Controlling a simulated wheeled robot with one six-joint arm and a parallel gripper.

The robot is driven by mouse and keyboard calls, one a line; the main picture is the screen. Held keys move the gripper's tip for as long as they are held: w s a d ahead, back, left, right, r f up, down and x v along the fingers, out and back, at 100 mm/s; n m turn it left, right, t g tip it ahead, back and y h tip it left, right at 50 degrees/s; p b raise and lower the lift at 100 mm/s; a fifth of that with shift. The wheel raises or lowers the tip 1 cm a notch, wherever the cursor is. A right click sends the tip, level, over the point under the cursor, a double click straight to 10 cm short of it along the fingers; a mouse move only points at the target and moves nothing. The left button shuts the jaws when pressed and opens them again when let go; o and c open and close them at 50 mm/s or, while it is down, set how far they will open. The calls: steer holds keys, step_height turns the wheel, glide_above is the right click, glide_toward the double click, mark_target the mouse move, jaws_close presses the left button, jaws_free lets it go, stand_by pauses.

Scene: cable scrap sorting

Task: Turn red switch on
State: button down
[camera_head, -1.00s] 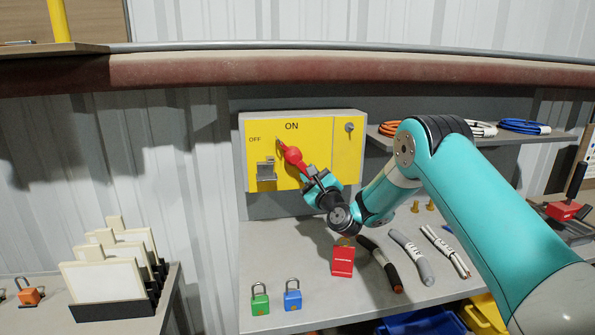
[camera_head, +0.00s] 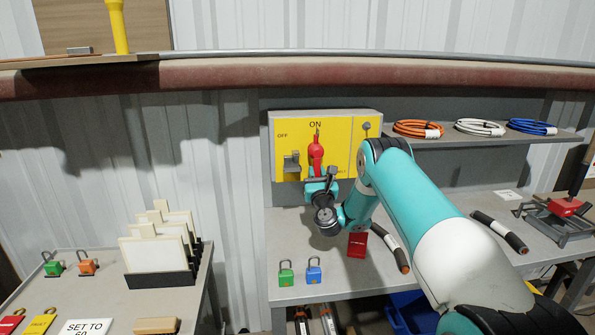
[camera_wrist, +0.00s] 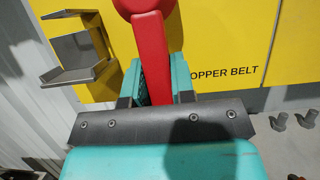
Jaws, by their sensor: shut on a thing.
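The red switch (camera_head: 316,150) is mounted on the yellow panel (camera_head: 345,150), marked OFF at left and ON at top. Its tip points up, close under ON, and its handle hangs down. My gripper (camera_head: 318,181) is at the lower end of this handle. In the wrist view the red handle (camera_wrist: 151,45) runs nearly upright between the teal fingers of my gripper (camera_wrist: 156,82), which are shut on it. The ON and OFF words are outside the wrist view.
A grey bracket (camera_head: 291,164) juts from the panel left of the switch. Coiled cables (camera_head: 418,129) lie on the right shelf. My arm covers part of the bench.

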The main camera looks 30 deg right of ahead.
stand_by(0.5)
steer(key=c, duration=1)
jaws_free()
steer(key=shift+o, duration=0.2)
steer(key=shift+a+f, duration=0.1)
steer(key=b, duration=0.2)
steer(key=f+b, duration=0.1)
steer(key=b, duration=0.2)
steer(key=shift+s+a+f, duration=0.1)
steer(key=shift+s+a, duration=0.1)
steer(key=shift+s, duration=0.2)
steer(key=b+v, duration=1.6)
steer(key=b, duration=1.1)
steer(key=shift+a+r, duration=0.15)
steer(key=shift+r, duration=0.25)
steer(key=shift+s, duration=0.1)
